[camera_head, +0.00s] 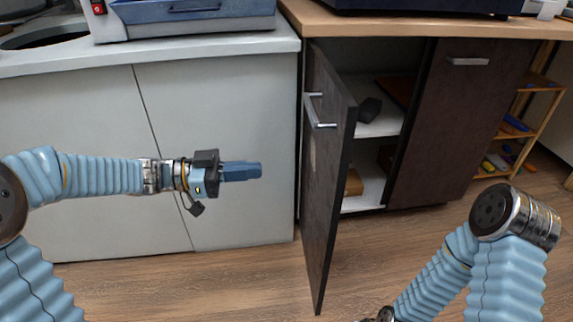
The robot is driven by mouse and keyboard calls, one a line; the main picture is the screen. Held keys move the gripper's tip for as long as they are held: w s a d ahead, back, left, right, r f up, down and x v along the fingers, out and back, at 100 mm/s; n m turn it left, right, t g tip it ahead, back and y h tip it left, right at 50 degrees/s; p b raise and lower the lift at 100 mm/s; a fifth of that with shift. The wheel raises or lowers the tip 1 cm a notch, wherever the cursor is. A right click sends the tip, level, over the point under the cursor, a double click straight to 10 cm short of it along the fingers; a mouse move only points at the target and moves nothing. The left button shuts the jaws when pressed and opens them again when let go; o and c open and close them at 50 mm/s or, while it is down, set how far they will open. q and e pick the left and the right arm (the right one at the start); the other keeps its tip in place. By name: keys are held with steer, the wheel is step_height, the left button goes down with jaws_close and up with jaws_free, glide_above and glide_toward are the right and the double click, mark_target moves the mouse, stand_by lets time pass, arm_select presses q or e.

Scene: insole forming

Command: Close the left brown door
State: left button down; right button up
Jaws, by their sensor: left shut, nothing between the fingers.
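The left brown door (320,170) stands open, swung out from the brown cabinet toward me. The right brown door (440,125) is shut and has a silver handle (468,61). My right arm shows at the lower right, but its fingers are not visible.
Inside the open cabinet are white shelves (380,122) with a dark object (369,109) on the upper one. A white cabinet (225,110) stands at the left. A wooden rack (535,125) with colourful items is at the right. The wooden floor (250,275) in front is clear.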

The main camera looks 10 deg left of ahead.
mark_target(329, 166)
arm_select(q)
steer(key=b+x, duration=0.1)
steer(key=x, duration=1.2)
steer(key=shift+w+d, duration=0.1)
steer(key=shift+d, duration=0.05)
steer(key=shift+f, duration=0.1)
